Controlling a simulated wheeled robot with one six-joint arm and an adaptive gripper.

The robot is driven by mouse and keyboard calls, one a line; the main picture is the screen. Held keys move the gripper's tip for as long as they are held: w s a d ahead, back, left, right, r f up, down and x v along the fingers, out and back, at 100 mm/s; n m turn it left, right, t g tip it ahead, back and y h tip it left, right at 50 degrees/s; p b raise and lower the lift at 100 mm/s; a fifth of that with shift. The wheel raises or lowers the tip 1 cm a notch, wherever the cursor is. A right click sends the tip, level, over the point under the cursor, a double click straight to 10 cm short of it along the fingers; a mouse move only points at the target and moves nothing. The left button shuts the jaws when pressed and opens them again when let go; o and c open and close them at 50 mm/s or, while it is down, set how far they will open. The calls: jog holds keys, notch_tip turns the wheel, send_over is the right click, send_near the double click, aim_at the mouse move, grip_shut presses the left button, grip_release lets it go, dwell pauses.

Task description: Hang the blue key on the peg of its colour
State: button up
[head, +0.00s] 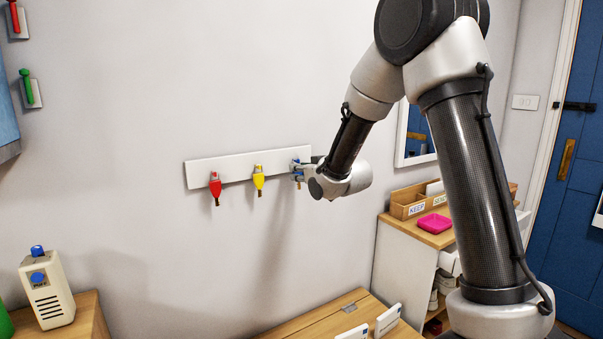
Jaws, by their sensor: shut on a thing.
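A white peg board (235,168) is fixed to the wall. A red key (215,187) hangs at its left and a yellow key (258,181) hangs near its middle. My gripper (301,172) is at the board's right end, shut on the blue key (297,178), which is small and partly covered by the fingers. The key hangs roughly upright, close in front of the board. A blue peg cannot be made out clearly behind the fingers. Whether the key is around a peg or only beside it cannot be told.
A wooden lid with white cards (387,319) is below. A cream device (46,291) stands at lower left. The wall below the board is clear.

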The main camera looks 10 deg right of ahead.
jog(key=o, duration=1)
